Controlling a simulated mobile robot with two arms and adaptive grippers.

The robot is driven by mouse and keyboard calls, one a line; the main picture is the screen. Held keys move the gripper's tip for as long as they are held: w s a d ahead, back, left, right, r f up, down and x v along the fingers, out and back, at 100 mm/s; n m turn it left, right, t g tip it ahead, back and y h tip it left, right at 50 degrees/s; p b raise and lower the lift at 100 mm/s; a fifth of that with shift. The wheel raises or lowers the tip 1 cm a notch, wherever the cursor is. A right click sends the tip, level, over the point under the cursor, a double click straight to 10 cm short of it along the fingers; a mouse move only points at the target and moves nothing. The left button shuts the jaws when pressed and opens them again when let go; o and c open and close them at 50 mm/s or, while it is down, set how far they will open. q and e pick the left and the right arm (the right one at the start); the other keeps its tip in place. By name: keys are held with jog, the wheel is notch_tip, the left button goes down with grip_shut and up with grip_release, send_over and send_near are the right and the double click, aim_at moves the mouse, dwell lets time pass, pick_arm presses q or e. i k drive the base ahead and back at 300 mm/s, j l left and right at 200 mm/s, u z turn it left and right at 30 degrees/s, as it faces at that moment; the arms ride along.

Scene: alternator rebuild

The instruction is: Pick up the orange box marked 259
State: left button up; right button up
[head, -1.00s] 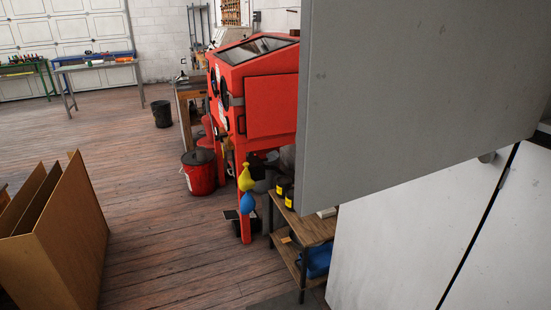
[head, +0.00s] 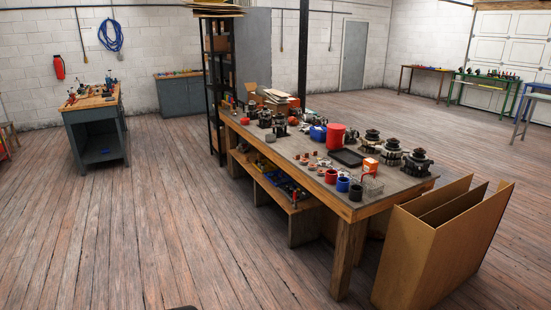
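A small orange and white box (head: 371,164) sits on the long workbench (head: 376,190) in the head view, toward the bench's near right end. Any number on it is too small to read, so I cannot tell if it is the one marked 259. A wire basket (head: 373,186) and a dark tray (head: 346,157) are close to it. Neither of my grippers is in view.
Alternator parts (head: 417,162), a red container (head: 336,136) and several cups (head: 342,184) crowd the bench. A tall cardboard divider box (head: 425,250) stands on the floor at its right end. A black shelf rack (head: 207,90) stands behind. The wooden floor at left is open.

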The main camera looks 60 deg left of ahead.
aim_at(370, 164)
jog(key=i+j+u, duration=0.1)
jog(key=u, duration=0.3)
jog(key=i+u, duration=0.55)
jog(key=u, duration=0.25)
